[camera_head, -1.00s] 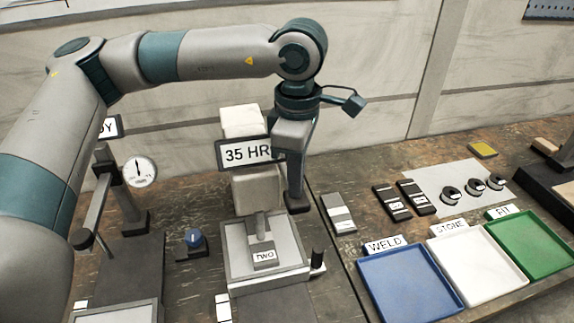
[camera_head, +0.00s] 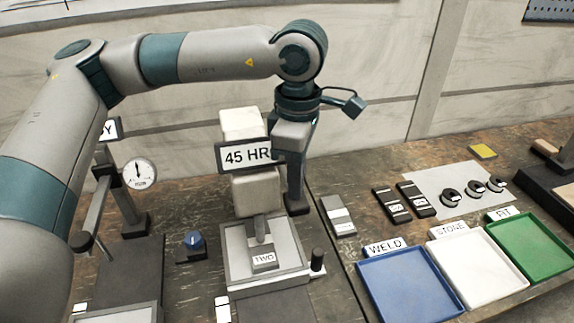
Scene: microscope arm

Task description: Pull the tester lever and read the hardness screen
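The hardness tester (camera_head: 243,190) is a pale column over a grey base tray. Its screen (camera_head: 240,156) reads "45 HR"; my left arm covers the right edge, so any further letter is hidden. A grey block marked "TWO" (camera_head: 264,260) sits in the tray under the dark tester tip (camera_head: 262,228). A short dark lever (camera_head: 317,260) stands nearly upright at the tray's right side. My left gripper (camera_head: 297,208) points down beside the column, above and behind the lever and apart from it. Its finger gap cannot be made out. My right gripper is not in view.
Blue (camera_head: 410,287), white (camera_head: 477,270) and green (camera_head: 532,245) trays labelled WELD, STONE and FIT line the right front. Grey and black blocks (camera_head: 390,203) lie behind them. A dial gauge (camera_head: 139,174) and blue knob (camera_head: 194,240) stand left of the tester.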

